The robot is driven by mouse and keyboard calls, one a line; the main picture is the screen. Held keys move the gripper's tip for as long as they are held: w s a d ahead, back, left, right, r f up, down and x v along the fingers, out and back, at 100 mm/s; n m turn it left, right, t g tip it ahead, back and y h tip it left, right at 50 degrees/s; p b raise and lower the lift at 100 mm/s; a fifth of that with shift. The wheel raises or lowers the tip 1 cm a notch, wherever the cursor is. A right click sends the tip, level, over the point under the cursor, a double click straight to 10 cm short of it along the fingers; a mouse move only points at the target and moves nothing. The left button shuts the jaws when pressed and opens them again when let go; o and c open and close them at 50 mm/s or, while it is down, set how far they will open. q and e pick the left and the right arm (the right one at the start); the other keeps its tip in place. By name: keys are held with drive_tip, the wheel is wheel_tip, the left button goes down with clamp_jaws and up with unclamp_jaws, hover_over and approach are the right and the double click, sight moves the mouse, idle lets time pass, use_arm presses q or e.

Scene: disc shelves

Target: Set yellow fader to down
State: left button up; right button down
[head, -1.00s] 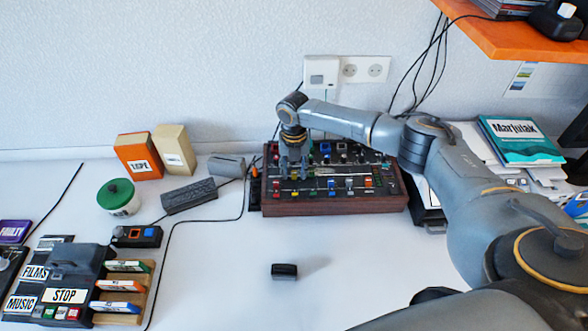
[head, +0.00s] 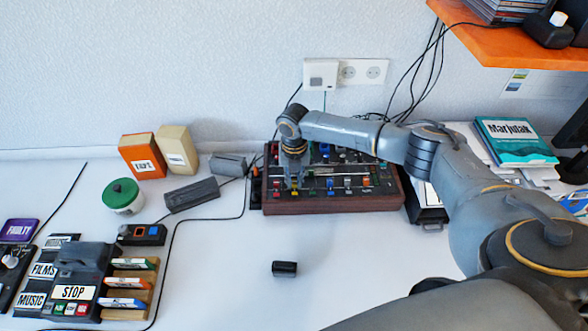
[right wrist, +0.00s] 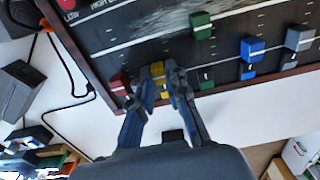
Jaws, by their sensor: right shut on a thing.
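The mixer (head: 330,208) is a dark panel in a wooden frame at the back of the table, with several coloured faders. The yellow fader (right wrist: 158,69) sits near the panel's front edge, between a red fader (right wrist: 119,83) and a green fader (right wrist: 202,26) that stands farther up the panel. My right gripper (right wrist: 161,82) is shut on the yellow fader, one finger on each side of its cap. In the head view my right gripper (head: 294,178) points down at the panel's left part, partly hiding the faders there. My left gripper is not in view.
A small black block (head: 284,269) lies on the bare table in front of the mixer. A green-lidded jar (head: 122,197), boxes and a grey bar (head: 192,195) stand left. Papers and a book (head: 514,142) lie right, below an orange shelf (head: 510,45).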

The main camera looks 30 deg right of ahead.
sight(294, 181)
drive_tip(key=c, duration=1.3)
unclamp_jaws()
drive_tip(key=shift+w+r, duration=0.1)
wheel_tip(294, 181, up, 12)
drive_tip(key=shift+f, duration=0.1)
